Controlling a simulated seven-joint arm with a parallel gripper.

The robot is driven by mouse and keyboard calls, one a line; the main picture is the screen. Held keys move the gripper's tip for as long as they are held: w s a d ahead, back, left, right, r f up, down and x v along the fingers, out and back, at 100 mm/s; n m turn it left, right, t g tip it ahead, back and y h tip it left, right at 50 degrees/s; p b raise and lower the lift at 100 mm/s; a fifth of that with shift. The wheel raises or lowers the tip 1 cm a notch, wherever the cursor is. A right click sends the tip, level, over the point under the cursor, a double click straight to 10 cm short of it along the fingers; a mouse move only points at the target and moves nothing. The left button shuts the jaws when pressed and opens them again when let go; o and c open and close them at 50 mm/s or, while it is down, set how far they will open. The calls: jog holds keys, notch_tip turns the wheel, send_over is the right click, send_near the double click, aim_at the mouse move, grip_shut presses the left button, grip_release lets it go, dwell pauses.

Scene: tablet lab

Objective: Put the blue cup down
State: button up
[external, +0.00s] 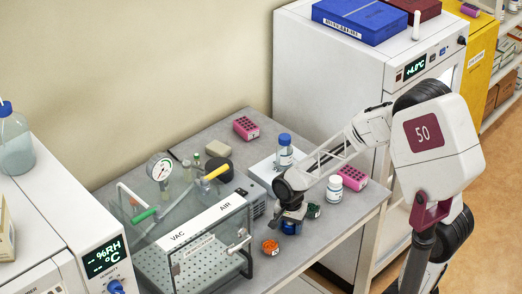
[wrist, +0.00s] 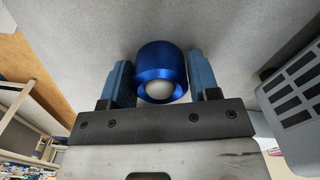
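The blue cup (external: 291,228) is under my gripper (external: 290,214) near the front of the grey bench, to the right of the clear vacuum box. In the wrist view the short, round, metallic blue cup (wrist: 161,62) sits between the two blue finger pads of my gripper (wrist: 162,78). My gripper hides part of the cup in the external view. I cannot tell whether its base touches the bench.
An orange-topped jar (external: 270,247) is left of the cup, and a dark green cup (external: 314,211) is close on its right. A white bottle (external: 334,189) and a pink rack (external: 353,178) stand farther right. The clear vacuum box (external: 208,238) is at left. Bare bench (external: 325,237) shows at front right.

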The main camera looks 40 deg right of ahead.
aim_at(290, 225)
jog(key=o, duration=0.3)
jog(key=shift+r, duration=0.1)
notch_tip(290, 225, up, 12)
jog(key=shift+r, duration=0.1)
dwell(0.7)
dwell(0.5)
jog(key=s+r+n+t, duration=0.1)
jog(key=s+r+n, duration=0.2)
jog(key=s, duration=0.3)
jog(key=s+d+r+n, duration=0.1)
jog(key=s+r+n, duration=0.1)
jog(key=s+n, duration=0.4)
jog(key=s+d+r+n+t, duration=0.1)
jog(key=s+r+n, duration=0.2)
jog(key=s, duration=0.4)
jog(key=shift+s+d+r+n+t, duration=0.25)
jog(key=shift+r+n+t, duration=0.1)
jog(key=shift+n, duration=0.35)
